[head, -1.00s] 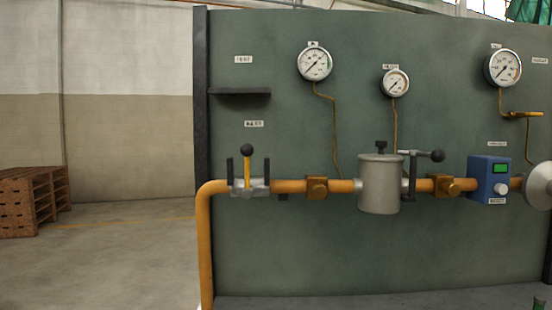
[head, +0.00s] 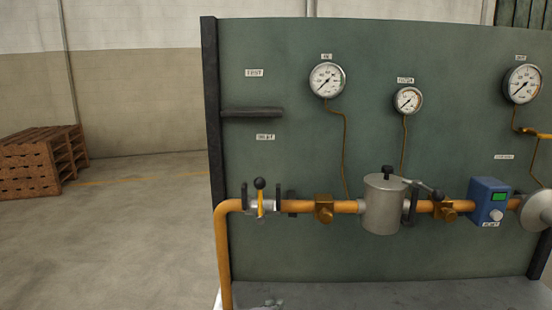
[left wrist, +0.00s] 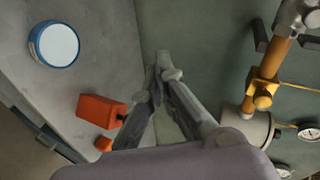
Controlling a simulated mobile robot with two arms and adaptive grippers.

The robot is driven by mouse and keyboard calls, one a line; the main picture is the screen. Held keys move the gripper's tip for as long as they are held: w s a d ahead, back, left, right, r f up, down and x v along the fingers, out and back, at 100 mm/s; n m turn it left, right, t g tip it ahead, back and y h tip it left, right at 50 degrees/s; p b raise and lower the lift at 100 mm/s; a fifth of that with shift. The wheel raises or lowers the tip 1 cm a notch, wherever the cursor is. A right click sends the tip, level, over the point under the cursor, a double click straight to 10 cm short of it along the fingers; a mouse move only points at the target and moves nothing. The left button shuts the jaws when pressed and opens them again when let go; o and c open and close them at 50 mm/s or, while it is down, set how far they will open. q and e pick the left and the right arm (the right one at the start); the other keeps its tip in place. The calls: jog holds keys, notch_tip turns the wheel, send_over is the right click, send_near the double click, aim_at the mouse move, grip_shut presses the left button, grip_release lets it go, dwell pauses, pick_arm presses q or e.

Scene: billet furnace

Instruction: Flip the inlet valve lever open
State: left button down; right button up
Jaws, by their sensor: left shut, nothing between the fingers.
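The inlet valve lever (head: 260,199) is yellow with a black ball knob and stands upright, tilted slightly, between two dark posts on the left end of the orange pipe. In the left wrist view a silver fitting of the pipe (left wrist: 296,14) shows at the top right corner; the lever cannot be made out there. My left gripper (left wrist: 163,72) is shut and empty in the left wrist view, over the bench and apart from the pipe. In the head view only small grey bits, perhaps its tips, show at the bottom edge below the valve. My right gripper is not in view.
A grey canister (head: 383,208), a blue box (head: 488,200) and gauges (head: 326,80) are on the green panel (head: 300,250). An orange box (left wrist: 98,109) and a blue-rimmed round object (left wrist: 54,44) are on the grey bench.

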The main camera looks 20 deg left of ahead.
aim_at(260, 200)
pick_arm(q)
jog(key=w+d+r+m+t+p, duration=0.1)
jog(key=r+m+t+p, duration=0.1)
jog(key=r, duration=0.9)
jog(key=w+r+m+t+p, duration=0.1)
jog(key=w+r+m+t, duration=0.1)
jog(key=r, duration=0.9)
jog(key=shift+d+m+y+p, duration=0.4)
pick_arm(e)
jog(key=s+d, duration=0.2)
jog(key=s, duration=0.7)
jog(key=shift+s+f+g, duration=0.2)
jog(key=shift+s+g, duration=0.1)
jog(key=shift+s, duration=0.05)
pick_arm(q)
jog(key=shift+w+r, duration=0.15)
jog(key=shift+w, duration=0.1)
